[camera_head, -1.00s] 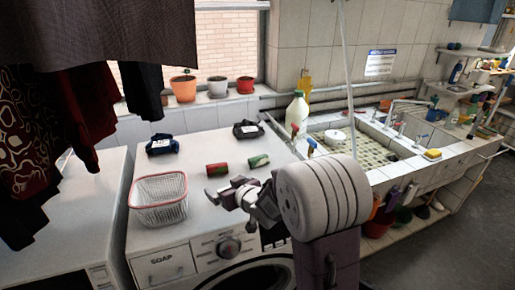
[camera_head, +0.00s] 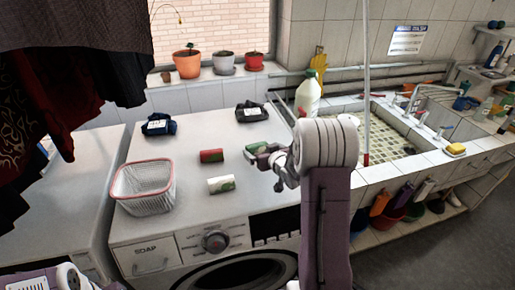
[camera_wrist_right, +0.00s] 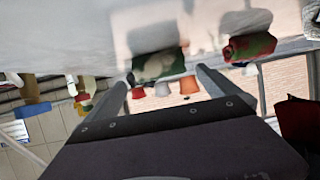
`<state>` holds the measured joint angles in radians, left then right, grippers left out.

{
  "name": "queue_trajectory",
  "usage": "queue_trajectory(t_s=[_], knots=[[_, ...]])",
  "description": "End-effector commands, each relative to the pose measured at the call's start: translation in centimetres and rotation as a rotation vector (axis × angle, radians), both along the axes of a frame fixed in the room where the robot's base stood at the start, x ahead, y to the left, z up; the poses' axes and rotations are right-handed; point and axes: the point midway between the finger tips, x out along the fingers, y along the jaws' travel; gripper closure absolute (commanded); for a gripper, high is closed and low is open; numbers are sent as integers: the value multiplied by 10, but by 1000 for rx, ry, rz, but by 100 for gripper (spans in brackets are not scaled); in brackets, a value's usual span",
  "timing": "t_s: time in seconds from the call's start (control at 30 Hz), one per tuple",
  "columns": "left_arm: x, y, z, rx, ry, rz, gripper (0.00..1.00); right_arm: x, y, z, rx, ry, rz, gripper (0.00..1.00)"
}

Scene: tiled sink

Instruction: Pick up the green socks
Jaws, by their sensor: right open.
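The green socks (camera_head: 257,149) are a small roll lying on top of the white washing machine, right of a red and green roll (camera_head: 211,156). My right gripper (camera_head: 263,156) is open and low over the machine top, right at the green socks, and covers part of them in the head view. In the right wrist view, which looks upside down, the green roll (camera_wrist_right: 158,66) shows between and ahead of the two open fingers (camera_wrist_right: 164,84). I cannot tell if the fingers touch it. My left gripper is not in view; only part of my left arm shows at the bottom left.
A white and green roll (camera_head: 222,184) lies in front. A wire basket (camera_head: 143,187) with a red rim stands at left. A dark blue bundle (camera_head: 158,124) and a black bundle (camera_head: 251,112) lie at the back. A bottle (camera_head: 308,95) and tiled sink (camera_head: 400,155) are at right.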

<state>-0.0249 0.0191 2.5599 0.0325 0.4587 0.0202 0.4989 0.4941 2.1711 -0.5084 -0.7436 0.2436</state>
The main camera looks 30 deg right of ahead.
Motion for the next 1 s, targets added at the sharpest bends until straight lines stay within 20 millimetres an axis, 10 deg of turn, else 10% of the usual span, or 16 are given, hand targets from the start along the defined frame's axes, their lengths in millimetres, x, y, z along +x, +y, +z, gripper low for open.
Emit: queue_trajectory(t_s=[0.57, 0.8, 1.0], knots=[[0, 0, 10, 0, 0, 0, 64, 47, -9, -20, 0, 0, 0, 0], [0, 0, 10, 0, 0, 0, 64, 47, -9, -20, 0, 1, 0, 58], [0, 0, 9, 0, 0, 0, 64, 46, -9, -20, 0, 1, 0, 63]])
